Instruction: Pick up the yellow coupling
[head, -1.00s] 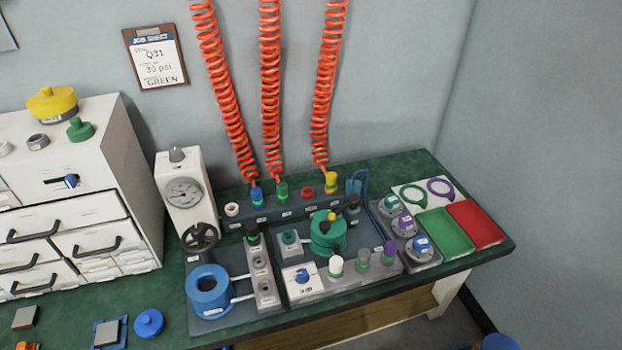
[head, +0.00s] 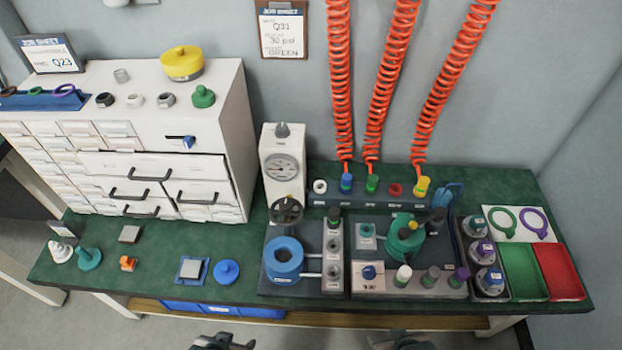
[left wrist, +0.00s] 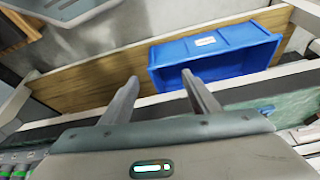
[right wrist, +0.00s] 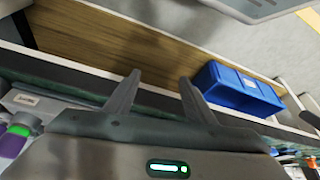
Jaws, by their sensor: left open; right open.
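The yellow coupling (head: 422,187) is at the lower end of the rightmost red coiled hose (head: 455,80) in the head view. It sits upright at the right end of the grey holder strip (head: 327,199) at the back of the bench. My left gripper (head: 222,342) and my right gripper (head: 400,340) show only partly at the bottom edge, well in front of the coupling. Both are open and empty in the left wrist view (left wrist: 160,77) and the right wrist view (right wrist: 160,76). Neither wrist view shows the coupling.
Blue and green couplings hang on the other hoses; a red piece (head: 395,190) stands beside the yellow one. A green valve body (head: 405,236) and several knobs stand in front. The gauge tower (head: 282,165) is left. A blue bin (left wrist: 215,52) sits below the bench.

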